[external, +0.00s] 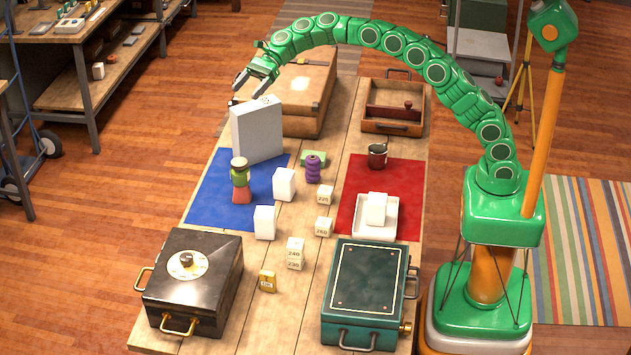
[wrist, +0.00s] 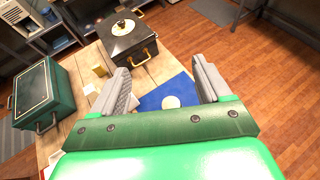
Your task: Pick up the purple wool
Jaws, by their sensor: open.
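The purple wool (external: 313,168) is a small upright purple spool near the middle of the wooden table, between the blue mat and the red mat. My gripper (external: 240,88) is open and empty, raised above the far left part of the table, beyond the grey-white box and well away from the wool. In the wrist view my gripper (wrist: 164,88) shows two grey fingers spread apart, with the blue mat and table below. I cannot make out the wool in the wrist view.
A black safe (external: 215,290) and teal box (external: 365,290) fill the near end.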

